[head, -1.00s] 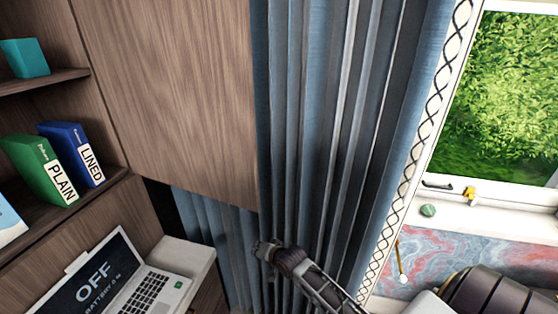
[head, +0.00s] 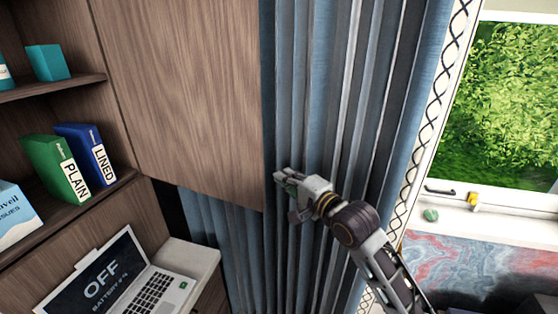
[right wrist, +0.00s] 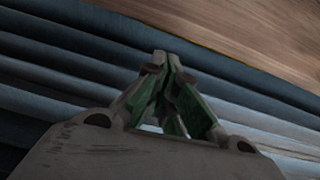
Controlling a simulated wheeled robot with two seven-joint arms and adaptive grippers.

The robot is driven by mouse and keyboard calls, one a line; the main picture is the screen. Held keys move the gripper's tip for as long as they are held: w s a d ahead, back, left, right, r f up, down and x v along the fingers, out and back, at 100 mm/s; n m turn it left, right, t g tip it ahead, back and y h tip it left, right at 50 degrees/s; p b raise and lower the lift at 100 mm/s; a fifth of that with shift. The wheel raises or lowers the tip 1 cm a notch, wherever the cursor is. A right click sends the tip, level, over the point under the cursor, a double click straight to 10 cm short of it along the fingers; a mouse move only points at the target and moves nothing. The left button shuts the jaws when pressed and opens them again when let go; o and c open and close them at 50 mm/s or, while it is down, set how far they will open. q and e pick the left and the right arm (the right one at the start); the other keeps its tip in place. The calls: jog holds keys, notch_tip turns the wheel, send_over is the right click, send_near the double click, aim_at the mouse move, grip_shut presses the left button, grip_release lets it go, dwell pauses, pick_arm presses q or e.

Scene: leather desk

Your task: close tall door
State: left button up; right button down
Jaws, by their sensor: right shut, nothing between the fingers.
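The tall door (head: 185,95) is a brown wood-grain panel at the upper middle of the head view. It appears to stand open beside the shelves, and its top is out of the picture. My right gripper (head: 280,178) is shut and empty, just right of the door's lower right edge, in front of the curtain. I cannot tell whether it touches the door. In the right wrist view the shut fingertips (right wrist: 163,55) point toward the wood panel (right wrist: 265,28), with curtain folds between. My left gripper is not in view.
The blue-grey curtain (head: 340,110) hangs behind my right arm. Open shelves (head: 55,85) at left hold a green book (head: 52,168), a blue book (head: 85,152) and boxes. An open laptop (head: 105,285) lies below. A window (head: 510,100) is at right.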

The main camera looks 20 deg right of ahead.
jog(key=shift+s+r, duration=0.3)
jog(key=shift+r, duration=0.2)
jog(key=shift+s+r, duration=0.25)
jog(key=shift+r, duration=0.25)
jog(key=shift+w, duration=0.1)
jog(key=shift+p+x, duration=1.25)
jog(key=shift+x, duration=3.65)
jog(key=shift+r, duration=0.2)
